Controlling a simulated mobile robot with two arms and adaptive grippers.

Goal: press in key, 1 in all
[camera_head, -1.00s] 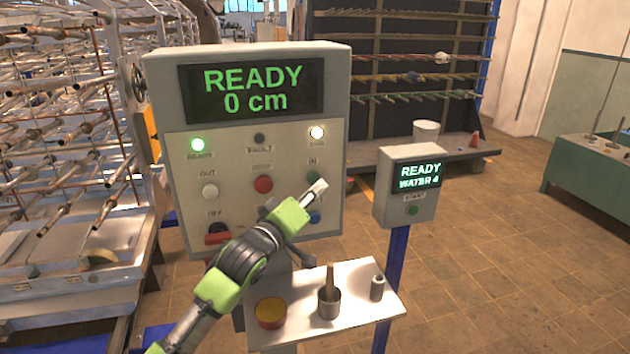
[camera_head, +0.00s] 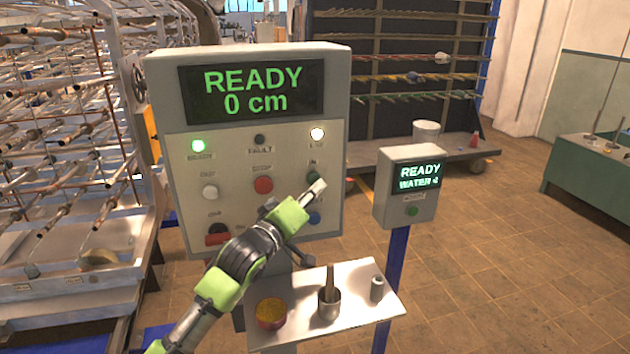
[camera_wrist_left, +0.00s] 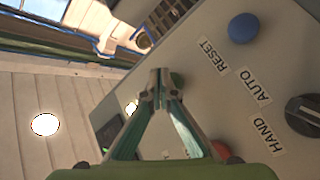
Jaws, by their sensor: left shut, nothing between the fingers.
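The IN key is a dark green button (camera_head: 313,177) on the right side of the grey control panel (camera_head: 160,100). My left gripper (camera_head: 318,186) is shut and empty, with its tips just in front of and slightly below the button in the head view. In the left wrist view the closed fingertips (camera_wrist_left: 158,86) partly cover the green button (camera_wrist_left: 177,80). I cannot tell whether they touch it. The panel display (camera_head: 252,91) reads "READY 0 cm". My right gripper is not in view.
Near the IN key are a red button (camera_head: 263,185), a white button (camera_head: 210,191) and a blue button (camera_head: 314,218). A smaller box (camera_head: 383,190) reading "READY WATER" stands at the right. A shelf (camera_head: 368,309) with small containers is below.

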